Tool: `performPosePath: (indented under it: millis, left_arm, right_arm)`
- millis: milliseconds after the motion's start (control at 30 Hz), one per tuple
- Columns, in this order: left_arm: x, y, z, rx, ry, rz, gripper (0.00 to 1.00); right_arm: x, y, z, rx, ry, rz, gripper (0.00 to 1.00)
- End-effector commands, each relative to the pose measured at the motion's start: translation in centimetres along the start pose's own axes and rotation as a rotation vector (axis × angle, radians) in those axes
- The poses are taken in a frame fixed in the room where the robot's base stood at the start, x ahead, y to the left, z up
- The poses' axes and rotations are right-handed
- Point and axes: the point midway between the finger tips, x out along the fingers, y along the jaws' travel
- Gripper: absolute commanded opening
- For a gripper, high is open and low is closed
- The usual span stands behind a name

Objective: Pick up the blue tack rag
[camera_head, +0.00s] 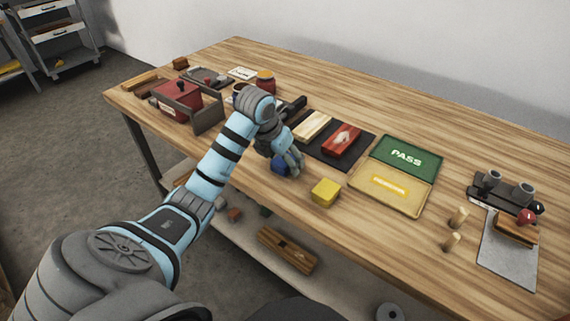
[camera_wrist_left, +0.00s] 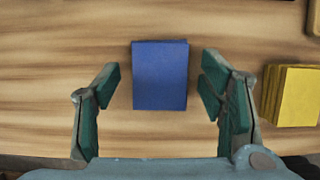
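The blue tack rag (camera_wrist_left: 160,75) is a folded blue block on the wooden table. In the left wrist view it lies between the two green-padded fingers of my left gripper (camera_wrist_left: 159,88), with a gap on each side. The gripper is open and apart from it. In the head view the left gripper (camera_head: 286,163) is over the table's near edge and partly hides the blue rag (camera_head: 279,168). My right gripper is not in view.
A yellow folded block (camera_head: 325,192) sits just right of the rag, and close to the right finger in the wrist view. A dark mat (camera_head: 368,145) with a wooden and a red block lies behind. The green PASS panel (camera_head: 406,156) is further right.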

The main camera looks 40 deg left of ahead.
Motion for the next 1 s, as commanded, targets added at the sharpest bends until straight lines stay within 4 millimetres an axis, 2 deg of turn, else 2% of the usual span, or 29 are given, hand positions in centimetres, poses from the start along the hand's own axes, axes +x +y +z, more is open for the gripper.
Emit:
performPosePath:
  millis: [33, 233, 533, 667, 767, 867, 900, 1000]
  left_arm:
    - [0.0, 0.0, 0.0, 0.0, 0.0, 0.0, 0.54]
    - [0.0, 0.0, 0.0, 0.0, 0.0, 0.0, 0.22]
    - [-0.1, 0.0, 0.0, 0.0, 0.0, 0.0, 0.22]
    - [-1.0, 0.0, 0.4, 0.0, 0.0, 0.0, 0.22]
    - [-2.7, 0.0, 1.2, -0.001, -0.002, 0.0, 0.22]
    - [-5.5, 0.0, 2.4, -0.001, -0.006, 0.0, 0.22]
    - [-7.5, 0.0, 3.2, -0.001, -0.003, 0.0, 0.22]
    - [-11.7, 0.0, 4.8, -0.001, 0.0, -0.001, 0.22]
  right_arm:
    - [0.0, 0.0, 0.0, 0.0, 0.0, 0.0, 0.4]
    - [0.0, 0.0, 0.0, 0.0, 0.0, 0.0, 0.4]
    - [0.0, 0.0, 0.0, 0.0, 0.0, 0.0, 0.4]
    - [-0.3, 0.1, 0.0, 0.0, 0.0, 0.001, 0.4]
    - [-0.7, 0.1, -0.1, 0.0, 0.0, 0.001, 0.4]
    - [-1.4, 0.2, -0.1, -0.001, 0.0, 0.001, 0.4]
    - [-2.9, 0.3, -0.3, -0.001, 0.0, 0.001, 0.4]
    - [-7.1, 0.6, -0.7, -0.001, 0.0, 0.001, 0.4]
